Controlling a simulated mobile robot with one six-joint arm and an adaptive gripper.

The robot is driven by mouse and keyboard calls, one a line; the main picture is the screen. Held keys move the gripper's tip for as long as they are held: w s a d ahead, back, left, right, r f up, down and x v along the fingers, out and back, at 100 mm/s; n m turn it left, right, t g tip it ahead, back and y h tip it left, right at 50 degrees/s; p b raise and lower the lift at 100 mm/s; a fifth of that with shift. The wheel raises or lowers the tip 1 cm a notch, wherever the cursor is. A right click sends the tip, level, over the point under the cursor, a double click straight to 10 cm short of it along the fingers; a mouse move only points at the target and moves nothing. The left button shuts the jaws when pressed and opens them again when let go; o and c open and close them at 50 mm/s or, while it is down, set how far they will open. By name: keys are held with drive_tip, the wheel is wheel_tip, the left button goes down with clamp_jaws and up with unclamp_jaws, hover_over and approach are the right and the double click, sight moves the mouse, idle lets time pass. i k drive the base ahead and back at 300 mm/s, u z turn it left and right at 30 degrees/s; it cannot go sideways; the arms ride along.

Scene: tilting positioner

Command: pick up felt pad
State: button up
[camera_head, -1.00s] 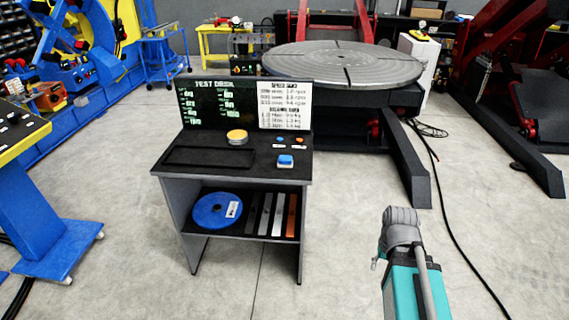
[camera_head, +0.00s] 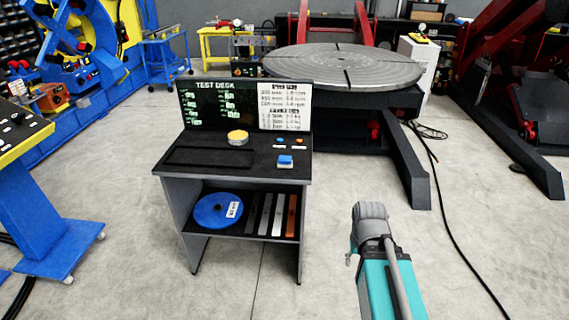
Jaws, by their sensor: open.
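No item can be surely told as the felt pad. The test desk (camera_head: 232,176) stands in the middle of the head camera view. On its top are a round yellow-orange disc (camera_head: 237,137) on a dark base and a small blue block (camera_head: 285,160) with a pale lower edge. A dark, empty-looking shallow recess (camera_head: 210,157) lies at the top's front left. Part of my arm shows at the lower right, apart from the desk. The fingers of my gripper are not visible.
The shelf below holds a blue disc (camera_head: 217,211) and several upright bars (camera_head: 265,214). A sign panel (camera_head: 245,104) stands at the desk's back. Behind is a large round turntable (camera_head: 342,66). A black cable (camera_head: 447,205) crosses the floor at right. Floor before the desk is clear.

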sight(283, 161)
drive_tip(key=u, duration=0.05)
drive_tip(key=i, duration=1)
drive_tip(key=z, duration=0.05)
